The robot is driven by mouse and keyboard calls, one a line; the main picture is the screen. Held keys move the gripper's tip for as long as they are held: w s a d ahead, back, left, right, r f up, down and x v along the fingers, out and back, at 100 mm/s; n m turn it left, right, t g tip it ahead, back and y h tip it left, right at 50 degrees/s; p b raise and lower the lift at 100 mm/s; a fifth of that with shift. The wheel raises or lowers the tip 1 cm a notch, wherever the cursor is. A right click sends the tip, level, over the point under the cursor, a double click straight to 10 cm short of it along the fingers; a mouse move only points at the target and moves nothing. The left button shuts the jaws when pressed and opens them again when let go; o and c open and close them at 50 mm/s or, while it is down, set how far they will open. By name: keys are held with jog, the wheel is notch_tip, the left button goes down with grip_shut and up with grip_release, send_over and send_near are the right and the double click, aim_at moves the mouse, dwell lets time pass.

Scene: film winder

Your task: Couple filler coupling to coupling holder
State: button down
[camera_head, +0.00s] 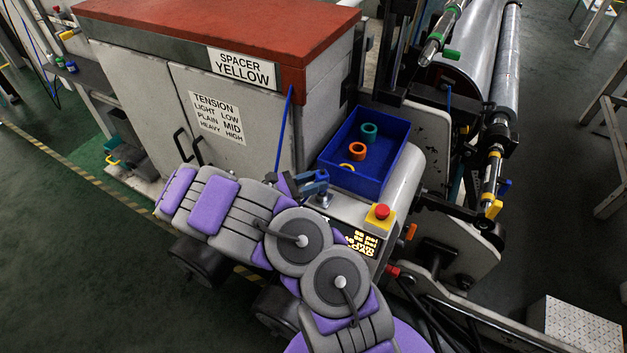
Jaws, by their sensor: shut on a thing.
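My gripper (288,185) shows only as small dark and purple parts behind my arm, at the left edge of the machine top. It appears shut on a small blue piece (314,183), which looks like the filler coupling. A grey metal fitting (325,199) stands just below and right of the blue piece and may be the coupling holder. I cannot tell whether the two touch or are joined. A thin blue rod or hose (284,125) rises in front of the cabinet, just above my gripper. My arm hides much of this area.
A blue bin (337,176) with green, orange and yellow rings sits behind the fitting. A red emergency button (382,211) and lit display (362,242) are to its right. A grey cabinet (215,120) with a red top stands left. Rollers (508,70) fill the right.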

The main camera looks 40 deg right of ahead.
jog(key=shift+f, duration=0.65)
jog(key=c, duration=0.7)
grip_release()
jog(key=v, duration=1.7)
jog(key=shift+a+p, duration=0.3)
jog(key=shift+p, duration=0.1)
jog(key=s+d+r+m+g+y+b, duration=0.1)
jog(key=s+d+r+m+y, duration=0.3)
jog(key=s+r, duration=0.35)
jog(key=s+d+r+m+g+y+b, duration=0.1)
jog(key=s+d+r+m+g+y, duration=0.1)
jog(key=s+r+m+y, duration=0.35)
jog(key=s+a+m+t+y+b, duration=0.1)
jog(key=s+a+m+t+y, duration=0.1)
jog(key=s+a, duration=0.5)
jog(key=s+a+m+t+y+b, duration=0.1)
jog(key=s+a+m+t+y, duration=0.2)
jog(key=s, duration=0.9)
jog(key=a+t+y, duration=0.2)
jog(key=a+y, duration=0.1)
jog(key=a, duration=0.1)
jog(key=shift+s+f, duration=0.25)
jog(key=shift+s, duration=0.05)
